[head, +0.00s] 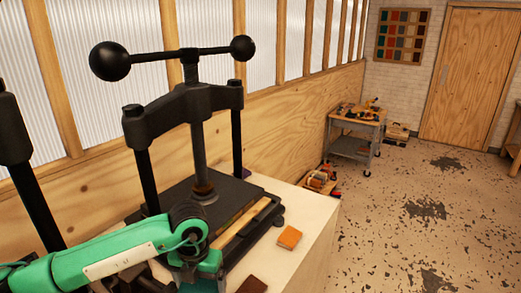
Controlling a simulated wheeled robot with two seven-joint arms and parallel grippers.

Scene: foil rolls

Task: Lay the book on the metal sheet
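My green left arm comes in from the left and ends in front of the black screw press. My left gripper (197,279) is at the bottom edge, partly cut off, and its fingers cannot be made out. A small orange-brown block-like thing (289,237) lies on the pale bench top right of the press; I cannot tell whether it is the book. A dark brown flat thing (252,285) lies nearer, cut by the bottom edge. I cannot pick out a metal sheet for certain. My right gripper is not in view.
The black press (186,110) has upright posts, a screw and a ball-ended bar, and stands on the pale bench (313,218). A pale wooden strip (240,222) lies along its bed. A tool cart (357,137) stands farther back. The floor at right is open.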

